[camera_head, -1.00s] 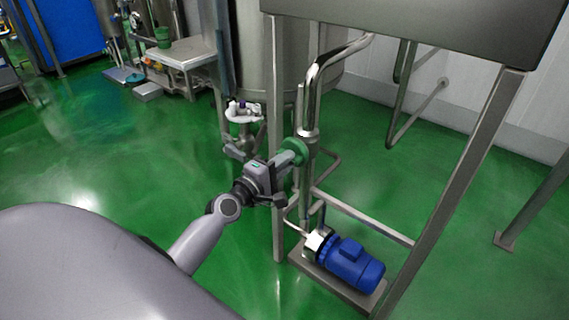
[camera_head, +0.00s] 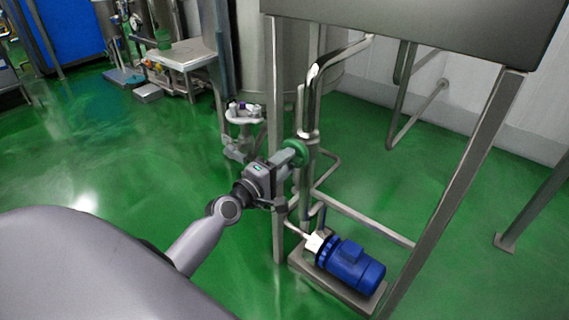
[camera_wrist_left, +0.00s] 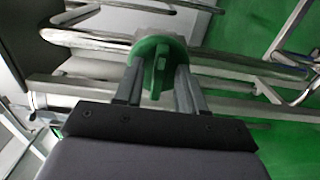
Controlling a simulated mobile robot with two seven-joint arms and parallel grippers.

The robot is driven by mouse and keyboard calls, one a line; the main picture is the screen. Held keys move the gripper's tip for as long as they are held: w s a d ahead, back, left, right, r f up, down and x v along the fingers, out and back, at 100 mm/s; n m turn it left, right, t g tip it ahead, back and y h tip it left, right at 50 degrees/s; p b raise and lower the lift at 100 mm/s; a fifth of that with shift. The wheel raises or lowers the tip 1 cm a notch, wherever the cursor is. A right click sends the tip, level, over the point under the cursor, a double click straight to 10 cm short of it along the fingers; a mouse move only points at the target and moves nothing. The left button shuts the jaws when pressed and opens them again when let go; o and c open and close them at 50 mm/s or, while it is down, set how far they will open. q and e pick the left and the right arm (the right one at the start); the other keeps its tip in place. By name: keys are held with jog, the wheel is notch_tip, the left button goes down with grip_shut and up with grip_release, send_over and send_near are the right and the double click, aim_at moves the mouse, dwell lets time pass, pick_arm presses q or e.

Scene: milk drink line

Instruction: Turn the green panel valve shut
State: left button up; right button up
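The green panel valve (camera_head: 303,148) is a round green handle on the steel pipework under the grey panel. In the left wrist view its disc (camera_wrist_left: 146,46) lies straight ahead, with a raised green grip bar (camera_wrist_left: 159,70) across its face. My left gripper (camera_head: 288,158) is at the valve, facing the disc. In the left wrist view its two fingers (camera_wrist_left: 160,84) stand on either side of the grip bar, with a visible gap between bar and fingers. I cannot tell whether a fingertip touches the disc. My right gripper is not in view.
A blue pump (camera_head: 350,268) sits on a plinth below the valve. Steel frame legs (camera_head: 455,185) and pipes (camera_head: 313,100) stand close around the gripper. A white round fitting (camera_head: 243,113) is to the left. Open green floor (camera_head: 110,170) lies at left.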

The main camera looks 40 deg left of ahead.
pick_arm(q)
jog(key=s, duration=0.7)
jog(key=shift+a, duration=0.3)
dwell(0.5)
jog(key=s+d+f+m+g+h, duration=0.2)
jog(key=s+d+f+m+g, duration=0.6)
jog(key=s+d+f+m, duration=1)
jog(key=a+r+m+y+p, duration=0.1)
jog(key=a+r+p, duration=0.2)
jog(key=r+p, duration=1.2)
jog(key=shift+w+a+r+p, duration=0.2)
jog(key=shift+w+a+p, duration=0.2)
jog(key=shift+p, duration=0.4)
